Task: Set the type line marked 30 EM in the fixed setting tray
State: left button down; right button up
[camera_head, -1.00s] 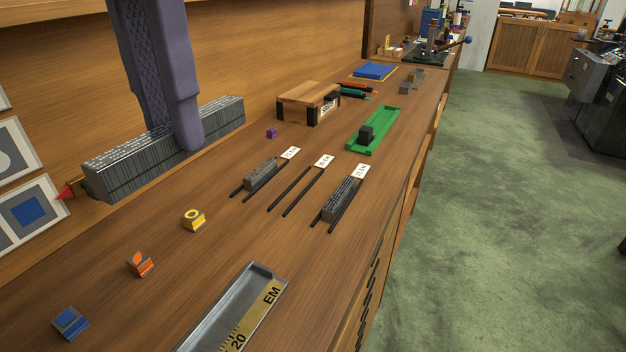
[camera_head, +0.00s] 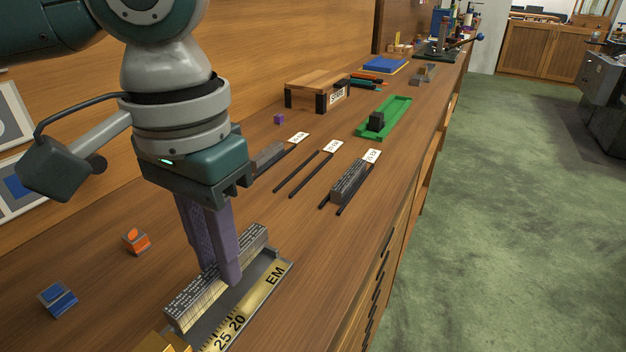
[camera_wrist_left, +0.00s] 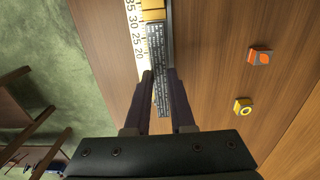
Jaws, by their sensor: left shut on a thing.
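My left gripper (camera_head: 222,272) is shut on a long grey type line (camera_head: 248,245), with a finger on each side of it. The line is at the setting tray (camera_head: 258,296), a metal tray with a brass EM scale, and runs along its length. In the left wrist view the line (camera_wrist_left: 156,45) lies beside the scale (camera_wrist_left: 138,35), between my fingertips (camera_wrist_left: 160,78). I cannot tell whether it touches the tray floor. The middle rails (camera_head: 306,173) are empty; their label is too small to read surely. My right gripper is not in view.
Brass blocks (camera_head: 165,343) sit at the tray's near end. Orange (camera_head: 136,241) and blue (camera_head: 58,298) blocks stand left of the tray; a yellow one (camera_wrist_left: 243,106) shows in the wrist view. Other type lines (camera_head: 348,180) rest on rails beyond, before a green tray (camera_head: 397,112).

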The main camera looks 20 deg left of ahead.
pick_arm(q)
jog(key=shift+f, duration=0.15)
jog(key=shift+f, duration=0.4)
jog(key=c, duration=0.8)
grip_release()
jog(key=shift+o, duration=0.2)
jog(key=shift+r, duration=0.5)
notch_tip(320, 180, up, 12)
jog(key=p, duration=0.2)
jog(key=shift+r, duration=0.1)
